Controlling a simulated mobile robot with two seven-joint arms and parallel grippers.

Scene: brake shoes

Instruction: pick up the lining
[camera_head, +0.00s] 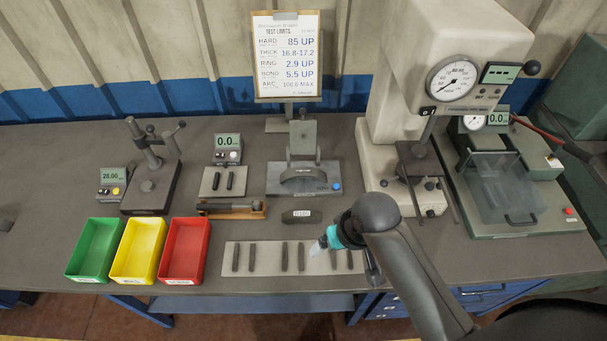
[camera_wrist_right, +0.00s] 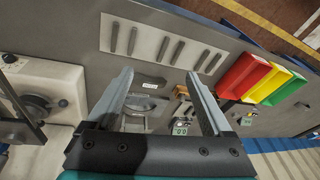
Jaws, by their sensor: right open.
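Several slim dark strips (camera_head: 285,256) lie in pairs on a pale mat (camera_head: 268,266), and they show at the top of the right wrist view (camera_wrist_right: 163,47). A dark block with a white label (camera_head: 301,216) lies on the bench behind the mat; it also shows between my fingers in the wrist view (camera_wrist_right: 150,79). I cannot tell for sure which piece is the lining. My right gripper (camera_head: 318,247) is above the mat's right half, partly hiding strips there. In the wrist view its fingers (camera_wrist_right: 160,76) are wide apart and empty. My left gripper is out of view.
Green (camera_head: 92,250), yellow (camera_head: 138,250) and red (camera_head: 185,250) bins stand left of the mat. A fixture with a curved dark part (camera_head: 303,180) stands behind the block. A tall gauge press (camera_head: 452,75) and a clear-covered machine (camera_head: 508,190) stand right.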

